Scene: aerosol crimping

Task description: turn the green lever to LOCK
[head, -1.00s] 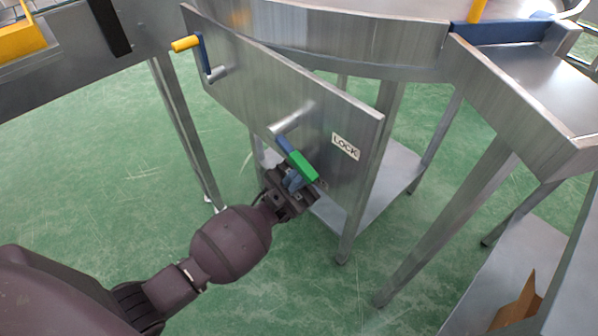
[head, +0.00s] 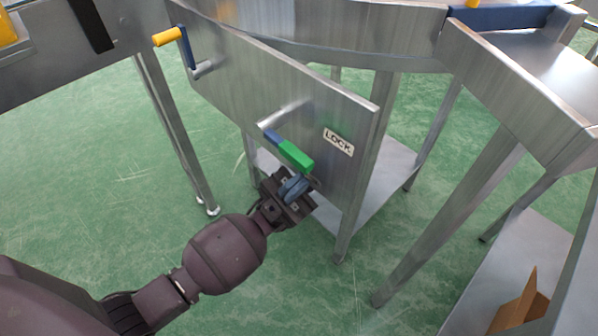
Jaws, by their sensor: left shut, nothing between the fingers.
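The green lever (head: 295,155) is a green grip on a blue arm, mounted on a metal shaft on the steel panel (head: 245,85). It slopes down to the right from its pivot. The white LOCK label (head: 338,142) is on the panel to the right of the pivot, above and right of the green grip. My left gripper (head: 298,187) is shut and empty, just below the green grip's lower end. I cannot tell whether it touches the grip. My right gripper is not in view.
A yellow-handled blue crank (head: 184,46) sticks out at the panel's upper left. Steel table legs (head: 440,230) stand to the right. A brown cardboard piece (head: 520,305) lies at lower right.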

